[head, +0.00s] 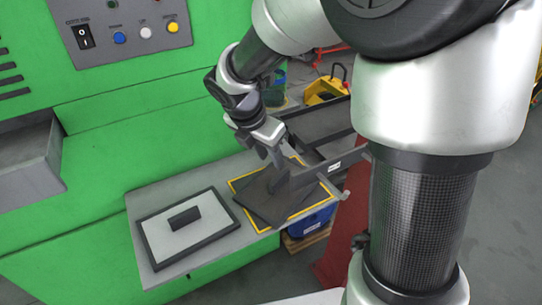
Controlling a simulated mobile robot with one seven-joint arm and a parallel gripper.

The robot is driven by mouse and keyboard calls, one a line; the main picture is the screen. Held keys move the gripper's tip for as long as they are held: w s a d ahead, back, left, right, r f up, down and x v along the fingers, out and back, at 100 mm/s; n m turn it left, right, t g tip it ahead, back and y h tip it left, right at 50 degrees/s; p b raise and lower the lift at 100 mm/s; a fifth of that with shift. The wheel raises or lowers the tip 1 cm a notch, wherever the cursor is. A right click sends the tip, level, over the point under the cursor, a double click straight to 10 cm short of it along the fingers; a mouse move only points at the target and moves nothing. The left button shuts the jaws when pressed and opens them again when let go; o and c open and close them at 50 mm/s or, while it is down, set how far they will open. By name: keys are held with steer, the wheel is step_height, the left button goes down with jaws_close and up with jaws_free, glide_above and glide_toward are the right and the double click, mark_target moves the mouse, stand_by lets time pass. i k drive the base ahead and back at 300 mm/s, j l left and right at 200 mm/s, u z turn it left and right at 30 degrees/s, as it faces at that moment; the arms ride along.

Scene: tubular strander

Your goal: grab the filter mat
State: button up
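A dark grey square mat (262,208), which looks like the filter mat, lies on the right part of a grey shelf, turned askew on a yellow-outlined square. A small dark upright piece (279,181) stands on its upper part, like a grip. My gripper (277,163) points down at this piece from above, at its top end. The fingertips are small and dark against the mat. I cannot tell whether they are open, shut or touching the piece.
A dark-framed light panel (187,240) with a black grip lies on the shelf (146,204) at left. A green machine wall (130,145) with a control panel (125,28) rises behind. A dark tray or bracket (322,125), a blue container (318,222) and a yellow object (325,90) are at right.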

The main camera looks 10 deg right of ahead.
mark_target(169, 235)
steer(key=j+z, duration=0.2)
steer(key=j, duration=0.25)
steer(key=k+j+z, duration=0.15)
steer(key=j, duration=0.25)
steer(key=k+j+z, duration=0.2)
steer(key=j, duration=0.2)
steer(key=i, duration=0.1)
